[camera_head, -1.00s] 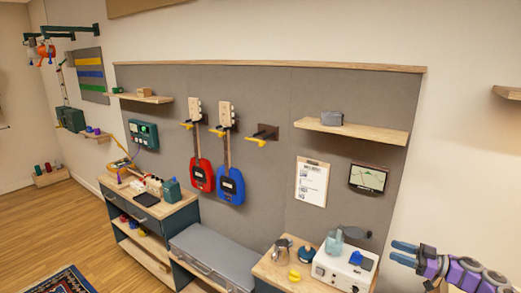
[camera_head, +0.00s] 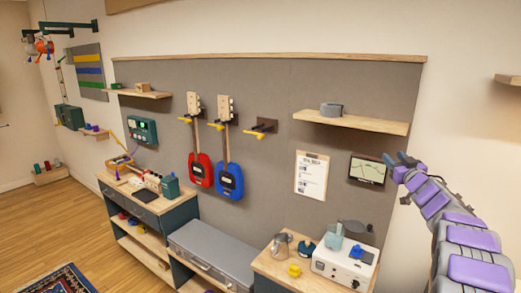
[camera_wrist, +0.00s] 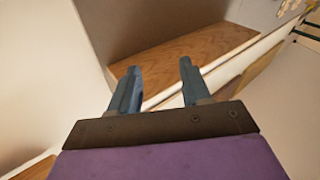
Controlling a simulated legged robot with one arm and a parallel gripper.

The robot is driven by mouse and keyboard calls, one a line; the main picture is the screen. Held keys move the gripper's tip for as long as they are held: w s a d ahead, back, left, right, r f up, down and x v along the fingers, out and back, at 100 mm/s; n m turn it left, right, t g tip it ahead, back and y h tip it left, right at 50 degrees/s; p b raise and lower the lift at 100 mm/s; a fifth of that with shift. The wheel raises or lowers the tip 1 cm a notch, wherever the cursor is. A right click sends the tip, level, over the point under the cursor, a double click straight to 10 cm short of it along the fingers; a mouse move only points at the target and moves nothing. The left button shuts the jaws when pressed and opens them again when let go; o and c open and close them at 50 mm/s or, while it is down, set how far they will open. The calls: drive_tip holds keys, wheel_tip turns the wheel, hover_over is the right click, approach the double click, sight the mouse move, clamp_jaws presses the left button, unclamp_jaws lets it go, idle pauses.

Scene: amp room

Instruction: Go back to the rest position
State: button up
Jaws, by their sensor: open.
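My gripper (camera_head: 397,160) is at the right side of the head view, raised in front of the wall and close to the right edge of the small screen (camera_head: 367,171) in the picture. In the wrist view its two blue-grey fingers (camera_wrist: 155,88) stand apart with nothing between them. A brown wood surface (camera_wrist: 185,62) shows beyond the fingers. My purple and grey arm comes up from the lower right corner.
A low cabinet (camera_head: 262,270) carries a white box (camera_head: 340,268) and a metal pitcher below my gripper. A shelf (camera_head: 350,121) is up and left, another (camera_head: 508,80) at the far right. Red (camera_head: 201,170) and blue guitars (camera_head: 230,183) hang left. Open floor (camera_head: 40,222) lies left.

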drive_tip(key=s+a+f+g+b, duration=0.2)
drive_tip(key=s+a+f+g, duration=0.5)
drive_tip(key=s, duration=1.4)
drive_tip(key=s+a+f+m+g+b, duration=0.1)
drive_tip(key=s+a+f+g, duration=0.6)
drive_tip(key=s, duration=1.4)
drive_tip(key=s+a+f+m+g+h+b, duration=0.1)
drive_tip(key=s+a+f+g+b, duration=0.1)
drive_tip(key=s+a+f+g, duration=0.5)
drive_tip(key=s+a+f, duration=0.2)
drive_tip(key=s+a, duration=0.3)
drive_tip(key=s, duration=0.2)
drive_tip(key=s+a+f, duration=0.3)
drive_tip(key=s+a, duration=0.2)
drive_tip(key=s, duration=0.3)
drive_tip(key=shift+a+f+b, duration=0.15)
drive_tip(key=shift+f+b, duration=0.2)
